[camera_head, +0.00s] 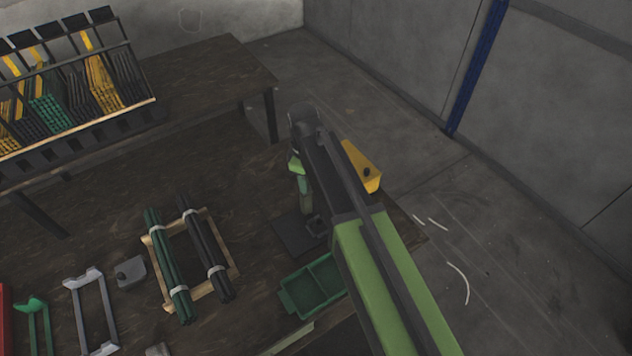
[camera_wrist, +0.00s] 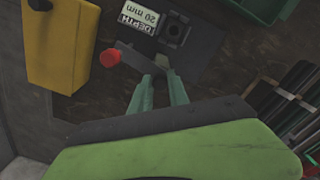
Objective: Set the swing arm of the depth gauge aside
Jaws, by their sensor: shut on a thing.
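In the head view my gripper (camera_head: 305,207) is low over the base plate, and my arm hides part of the gauge.
A yellow housing (camera_head: 364,168) stands behind my arm, near the bench edge. A green two-part tray (camera_head: 313,287) lies in front of the gauge. A wooden rack (camera_head: 233,262) with green and black rod bundles is to the left. Bare bench lies between rack and gauge.

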